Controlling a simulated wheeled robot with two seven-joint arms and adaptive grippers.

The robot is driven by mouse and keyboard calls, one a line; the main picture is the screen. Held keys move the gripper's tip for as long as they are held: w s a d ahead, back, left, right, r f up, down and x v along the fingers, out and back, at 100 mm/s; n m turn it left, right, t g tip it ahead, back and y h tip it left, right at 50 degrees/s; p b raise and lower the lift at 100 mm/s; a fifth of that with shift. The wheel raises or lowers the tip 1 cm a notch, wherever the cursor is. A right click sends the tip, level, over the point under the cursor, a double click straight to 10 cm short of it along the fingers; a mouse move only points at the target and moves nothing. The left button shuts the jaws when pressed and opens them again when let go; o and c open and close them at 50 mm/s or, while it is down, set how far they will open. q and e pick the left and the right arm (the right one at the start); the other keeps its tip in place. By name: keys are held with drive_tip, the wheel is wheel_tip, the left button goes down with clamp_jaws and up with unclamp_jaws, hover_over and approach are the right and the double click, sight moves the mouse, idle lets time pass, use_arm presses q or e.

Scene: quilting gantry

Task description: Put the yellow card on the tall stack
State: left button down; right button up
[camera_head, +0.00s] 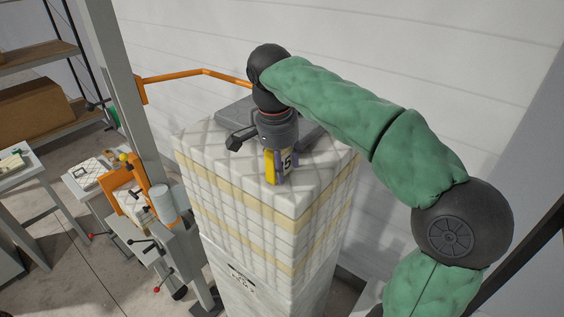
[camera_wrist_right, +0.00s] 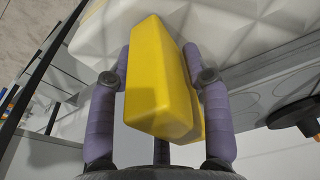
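The tall stack (camera_head: 240,202) is a high pile of white and cream quilted layers in the middle of the head view. In the right wrist view the card (camera_wrist_right: 160,85) sits between purple fingers. My right gripper (camera_head: 279,168) points down and is shut on the card. I cannot tell whether the card's lower edge touches the quilted top (camera_head: 325,160). My left gripper is not in view.
A grey plate (camera_head: 238,108) lies at the back of the stack's top, with a dark clamp-like piece (camera_head: 240,138) beside my gripper. An orange bar (camera_head: 190,75) runs from a grey post (camera_head: 128,90). Small tables and shelves stand at the left.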

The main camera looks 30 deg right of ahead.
idle(0.3)
drive_tip(key=shift+r, duration=0.25)
drive_tip(key=r, duration=0.4)
drive_tip(key=a+r+p, duration=0.1)
drive_tip(key=r, duration=0.6)
drive_tip(key=shift+s+a+r, duration=0.3)
drive_tip(key=shift+a+r, duration=0.05)
